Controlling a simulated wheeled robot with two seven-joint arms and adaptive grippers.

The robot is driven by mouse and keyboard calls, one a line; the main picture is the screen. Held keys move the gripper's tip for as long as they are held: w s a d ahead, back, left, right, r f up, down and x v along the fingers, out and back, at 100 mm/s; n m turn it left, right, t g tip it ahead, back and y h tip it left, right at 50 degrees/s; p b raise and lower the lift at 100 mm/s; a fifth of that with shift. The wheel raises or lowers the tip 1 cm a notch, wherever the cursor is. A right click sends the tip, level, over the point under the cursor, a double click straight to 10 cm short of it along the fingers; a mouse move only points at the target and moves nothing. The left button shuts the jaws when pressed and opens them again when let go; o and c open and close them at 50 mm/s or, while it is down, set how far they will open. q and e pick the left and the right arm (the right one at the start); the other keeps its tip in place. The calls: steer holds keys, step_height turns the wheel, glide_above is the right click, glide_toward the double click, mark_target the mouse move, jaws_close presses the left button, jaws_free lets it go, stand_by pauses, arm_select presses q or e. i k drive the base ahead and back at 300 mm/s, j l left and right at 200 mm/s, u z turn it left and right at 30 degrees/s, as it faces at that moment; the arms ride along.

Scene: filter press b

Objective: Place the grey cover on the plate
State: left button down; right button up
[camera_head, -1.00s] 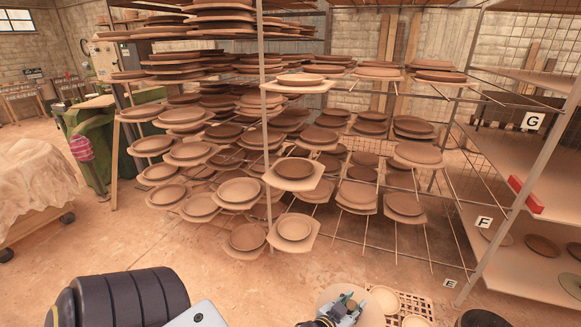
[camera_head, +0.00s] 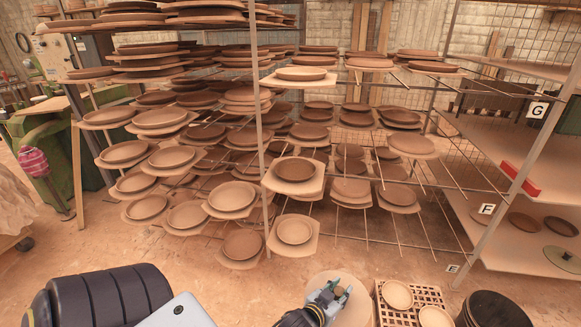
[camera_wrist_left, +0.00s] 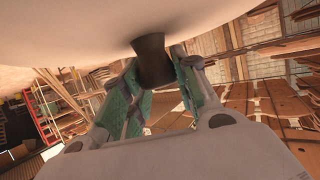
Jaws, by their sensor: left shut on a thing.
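My left gripper (camera_head: 335,292) is at the bottom middle of the head view. In the left wrist view the gripper (camera_wrist_left: 152,85) is shut on the dark knob (camera_wrist_left: 151,58) of a broad pale round cover (camera_wrist_left: 90,30). The same disc (camera_head: 352,312) shows beside the fingers in the head view, looking beige, partly hidden by the gripper. Many brown plates stand on the rack, one of them a plate (camera_head: 295,230) low in the middle; which plate is meant cannot be told. My right gripper is not in view.
A wire rack post (camera_head: 257,110) stands ahead. A shelf unit (camera_head: 500,250) at right has labels, brown plates (camera_head: 525,222) and a grey-green disc (camera_head: 562,259) with a small knob. A slatted crate (camera_head: 385,312) with pale bowls and a dark bin (camera_head: 492,309) stand at bottom right. Floor ahead is clear.

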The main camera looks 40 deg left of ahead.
mark_target(295, 168)
steer(key=j, duration=0.75)
steer(key=k+j+z, duration=0.1)
steer(key=j, duration=1.35)
steer(key=k+z, duration=0.05)
